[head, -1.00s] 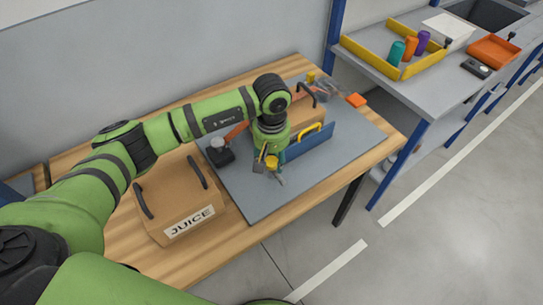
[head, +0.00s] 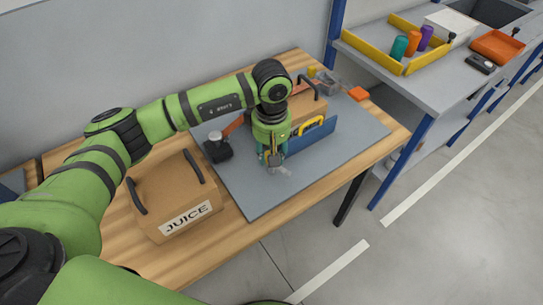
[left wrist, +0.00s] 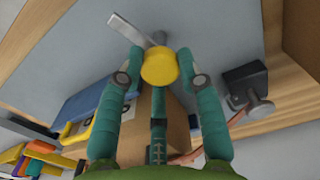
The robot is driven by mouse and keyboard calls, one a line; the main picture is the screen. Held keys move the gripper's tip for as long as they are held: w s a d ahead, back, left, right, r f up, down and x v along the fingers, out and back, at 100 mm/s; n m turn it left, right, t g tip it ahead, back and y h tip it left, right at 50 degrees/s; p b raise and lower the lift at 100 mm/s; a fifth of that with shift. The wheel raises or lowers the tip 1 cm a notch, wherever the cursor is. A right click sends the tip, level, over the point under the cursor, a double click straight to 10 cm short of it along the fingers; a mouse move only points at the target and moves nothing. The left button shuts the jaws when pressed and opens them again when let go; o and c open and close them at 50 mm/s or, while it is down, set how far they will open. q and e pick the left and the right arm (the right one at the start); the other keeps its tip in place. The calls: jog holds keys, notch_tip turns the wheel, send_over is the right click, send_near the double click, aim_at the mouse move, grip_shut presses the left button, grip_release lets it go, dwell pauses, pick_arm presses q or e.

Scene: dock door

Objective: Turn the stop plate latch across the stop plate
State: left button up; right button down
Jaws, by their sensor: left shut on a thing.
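The stop plate latch has a yellow knob (left wrist: 159,68) and a flat pale grey bar (left wrist: 133,31) reaching to the upper left in the left wrist view. The left gripper is shut on the yellow knob, one finger on each side. The blue stop plate (head: 312,139) stands upright on the grey mat, with a yellow handle (head: 312,125) behind its top edge. In the left wrist view the stop plate (left wrist: 88,101) is left of the fingers; the bar lies clear of it.
A cardboard box (head: 298,108) stands behind the stop plate. A black clamp (head: 218,148) with a red lever is left of my gripper. A JUICE box (head: 172,197) stands on the wooden table at left. The grey mat (head: 345,150) is clear at the right and front.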

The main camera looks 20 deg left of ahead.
pick_arm(q)
jog(key=n+b, duration=0.3)
jog(key=shift+f+n, duration=0.25)
jog(key=shift+n, duration=0.15)
jog(key=n+b, duration=0.2)
jog(key=n, duration=0.1)
jog(key=shift+n+b, duration=0.3)
jog(key=shift+b, duration=0.1)
jog(key=n+b, duration=0.1)
jog(key=n, duration=0.1)
jog(key=shift+r+n+b, duration=0.1)
jog(key=shift+n+b, duration=0.2)
jog(key=shift+r+n+b, duration=0.15)
jog(key=shift+n+b, duration=0.55)
jog(key=shift+n, duration=0.6)
jog(key=o, duration=0.9)
